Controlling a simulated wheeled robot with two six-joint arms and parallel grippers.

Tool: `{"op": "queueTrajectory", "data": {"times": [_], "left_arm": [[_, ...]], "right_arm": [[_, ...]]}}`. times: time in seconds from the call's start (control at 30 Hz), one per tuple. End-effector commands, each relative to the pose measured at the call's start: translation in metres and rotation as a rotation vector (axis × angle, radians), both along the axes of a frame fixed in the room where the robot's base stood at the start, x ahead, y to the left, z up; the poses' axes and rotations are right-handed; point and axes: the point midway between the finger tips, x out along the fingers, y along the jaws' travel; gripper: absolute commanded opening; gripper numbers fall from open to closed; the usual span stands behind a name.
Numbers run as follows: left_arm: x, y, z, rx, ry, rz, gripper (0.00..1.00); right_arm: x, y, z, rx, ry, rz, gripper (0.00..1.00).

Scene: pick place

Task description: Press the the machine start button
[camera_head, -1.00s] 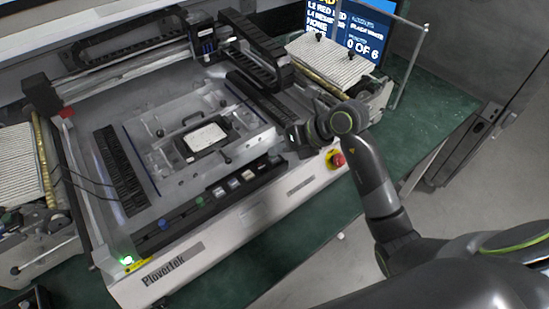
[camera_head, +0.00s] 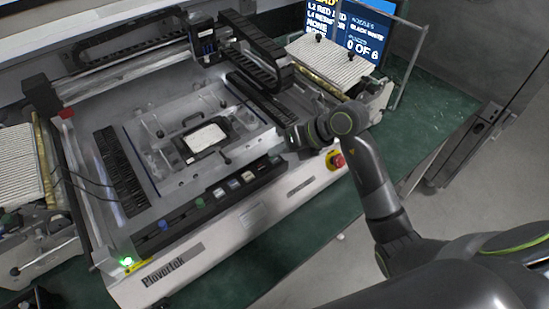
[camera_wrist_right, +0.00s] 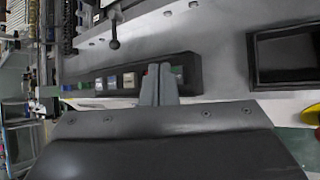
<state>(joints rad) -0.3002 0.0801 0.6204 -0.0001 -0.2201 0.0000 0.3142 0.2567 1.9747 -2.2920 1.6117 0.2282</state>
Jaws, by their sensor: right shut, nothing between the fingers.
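The machine (camera_head: 225,215) stands on a green surface, with a dark button panel (camera_head: 180,216) along its front edge. The panel holds a blue button (camera_head: 163,224), a green one (camera_head: 199,202) and several pale ones (camera_head: 233,184). My right gripper (camera_head: 286,142) is shut and empty near the panel's right end. I cannot tell whether the fingers touch anything. No label naming the start button is readable. My left gripper is out of view.
A red stop knob on yellow (camera_head: 336,160) sits close to my right gripper on the front face. A green light (camera_head: 127,262) glows at the front left corner. A gantry (camera_head: 205,45) spans the back. A screen (camera_head: 350,32) stands behind right.

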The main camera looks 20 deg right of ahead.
Motion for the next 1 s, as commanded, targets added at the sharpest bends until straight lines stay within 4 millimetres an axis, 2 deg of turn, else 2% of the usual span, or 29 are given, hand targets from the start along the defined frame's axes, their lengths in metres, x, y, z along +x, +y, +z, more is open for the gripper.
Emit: {"op": "queueTrajectory", "data": {"times": [0.57, 1.0], "left_arm": [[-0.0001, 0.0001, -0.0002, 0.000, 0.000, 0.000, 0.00], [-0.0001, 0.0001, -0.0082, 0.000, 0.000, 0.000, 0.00]], "right_arm": [[0.0000, -0.0001, -0.0002, 0.000, 0.000, 0.000, 0.00], [-0.0002, 0.0000, -0.0084, 0.000, 0.000, 0.000, 0.00]]}}
